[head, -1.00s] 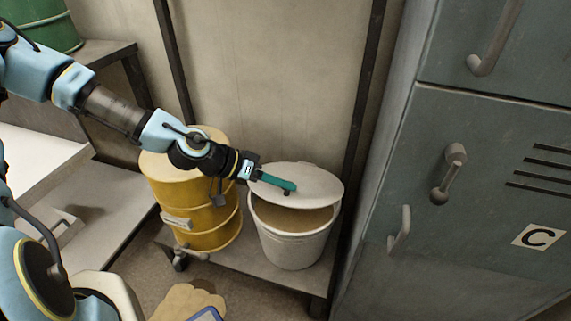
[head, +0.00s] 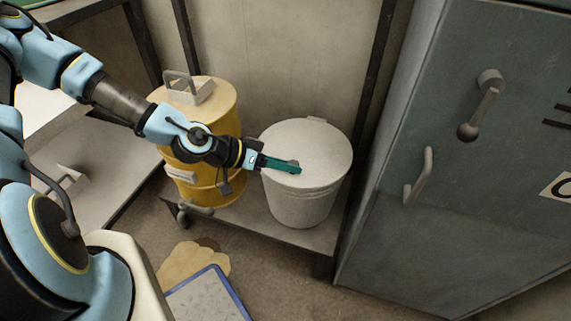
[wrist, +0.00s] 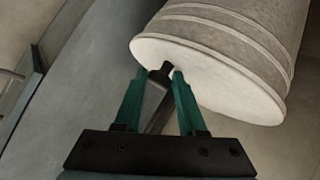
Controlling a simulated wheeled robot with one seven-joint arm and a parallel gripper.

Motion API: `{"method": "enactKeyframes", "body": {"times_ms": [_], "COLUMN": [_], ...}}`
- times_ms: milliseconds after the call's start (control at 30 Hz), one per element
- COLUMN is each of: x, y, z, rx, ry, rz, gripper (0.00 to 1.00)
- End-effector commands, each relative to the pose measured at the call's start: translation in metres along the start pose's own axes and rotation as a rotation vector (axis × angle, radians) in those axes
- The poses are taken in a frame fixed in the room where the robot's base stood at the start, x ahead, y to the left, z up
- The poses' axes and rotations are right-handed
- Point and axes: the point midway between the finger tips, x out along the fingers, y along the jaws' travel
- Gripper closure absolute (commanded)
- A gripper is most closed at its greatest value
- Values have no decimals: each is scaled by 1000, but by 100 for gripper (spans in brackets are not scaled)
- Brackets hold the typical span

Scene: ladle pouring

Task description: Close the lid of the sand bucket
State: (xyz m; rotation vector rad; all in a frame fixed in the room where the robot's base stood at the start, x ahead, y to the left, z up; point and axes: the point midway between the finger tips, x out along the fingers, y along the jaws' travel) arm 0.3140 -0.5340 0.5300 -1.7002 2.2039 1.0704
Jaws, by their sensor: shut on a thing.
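The white sand bucket (head: 303,206) stands on a low shelf, with its round white lid (head: 312,142) lying flat over the top. The sand inside is hidden. My gripper (head: 297,166) is at the near left edge of the lid. In the wrist view, its green fingers (wrist: 159,76) are on either side of a small dark handle (wrist: 160,92) at the lid's edge and are shut on it. The lid's pale face (wrist: 222,85) and the ribbed bucket wall (wrist: 245,28) also show there.
A yellow drum (head: 222,115) with a grey handled block on top stands left of the bucket. A grey cabinet (head: 440,120) with handles is close on the right. A sand heap (head: 190,266) and a blue-edged tray (head: 212,300) are on the floor in front.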

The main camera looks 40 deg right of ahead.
Motion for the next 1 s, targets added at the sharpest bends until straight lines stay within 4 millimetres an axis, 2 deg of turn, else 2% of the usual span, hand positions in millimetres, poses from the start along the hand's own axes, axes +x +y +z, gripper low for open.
{"method": "enactKeyframes", "body": {"times_ms": [33, 167, 200, 433, 767, 867, 1000], "x": [3, 4, 4, 4, -1, -13, -40], "y": [2, 2, 2, 2, 0, -1, -2], "z": [14, 14, 14, 15, 14, 12, 8], "rx": [-20, -22, -22, -23, -24, -25, -22], "ry": [-28, -28, -28, -28, -25, -22, -14], "rz": [13, 13, 13, 12, 8, 5, 0], "gripper": [100, 100, 58, 32, 32, 32, 32]}}
